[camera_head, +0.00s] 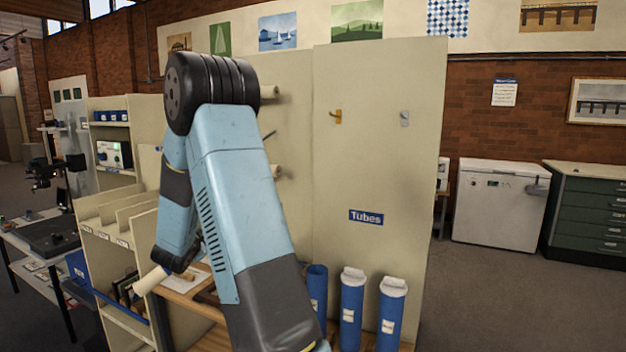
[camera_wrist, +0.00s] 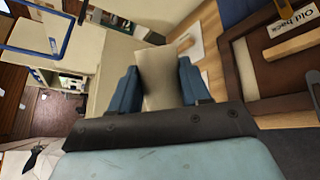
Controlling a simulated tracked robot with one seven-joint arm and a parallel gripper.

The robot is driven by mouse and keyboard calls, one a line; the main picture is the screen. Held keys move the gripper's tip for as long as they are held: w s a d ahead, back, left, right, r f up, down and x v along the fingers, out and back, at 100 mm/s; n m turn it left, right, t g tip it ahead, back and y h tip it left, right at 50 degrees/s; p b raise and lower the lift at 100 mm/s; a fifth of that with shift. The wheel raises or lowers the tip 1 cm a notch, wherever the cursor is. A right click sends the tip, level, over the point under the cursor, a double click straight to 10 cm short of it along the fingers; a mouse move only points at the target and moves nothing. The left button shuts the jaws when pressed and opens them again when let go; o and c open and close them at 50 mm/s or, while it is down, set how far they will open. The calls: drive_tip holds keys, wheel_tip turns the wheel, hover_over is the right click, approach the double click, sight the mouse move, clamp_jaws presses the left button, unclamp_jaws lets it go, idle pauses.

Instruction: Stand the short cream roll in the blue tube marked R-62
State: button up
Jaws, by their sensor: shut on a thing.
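My gripper (camera_head: 170,270) is shut on a short cream roll (camera_head: 150,280), left of the tubes in the head view. In the wrist view the roll (camera_wrist: 158,78) lies between the two blue fingers and sticks out past their tips. Three blue tubes stand upright under the "Tubes" sign: an open-looking left tube (camera_head: 316,290), partly behind my arm, a middle tube (camera_head: 351,312) with a white cap, and a right tube (camera_head: 392,314) with a white cap. Their labels are too small to read, so I cannot tell which is R-62. The roll is well apart from them.
A tall cream panel (camera_head: 376,150) with the "Tubes" sign (camera_head: 366,217) rises behind the tubes. Other cream rolls (camera_head: 270,92) stick out from the panel to its left. A cream shelf unit (camera_head: 105,215) stands left of my arm. A brown frame (camera_wrist: 232,80) lies right in the wrist view.

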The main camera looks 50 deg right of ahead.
drive_tip(key=s+d+r+g+h, duration=0.3)
drive_tip(key=s+d+r+h, duration=0.15)
drive_tip(key=d, duration=0.35)
drive_tip(key=s+d+r+g+h, duration=0.3)
drive_tip(key=s+d+r, duration=0.2)
drive_tip(key=d, duration=0.3)
drive_tip(key=s+d+r+m+g+h, duration=0.1)
drive_tip(key=s+d+r+g+h, duration=0.1)
drive_tip(key=s+d+r+g, duration=0.4)
drive_tip(key=s+d+r+m+g+h, duration=0.1)
drive_tip(key=s+d+r+m+g, duration=0.2)
drive_tip(key=s+g, duration=0.45)
wheel_tip(320, 180, down, 7)
drive_tip(key=s+n+t, duration=0.1)
drive_tip(key=shift+f+t, duration=0.15)
drive_tip(key=shift+t, duration=0.2)
drive_tip(key=shift+s+f, duration=0.1)
drive_tip(key=shift+f, duration=0.5)
clamp_jaws()
wheel_tip(320, 180, down, 15)
drive_tip(key=shift+f, duration=0.1)
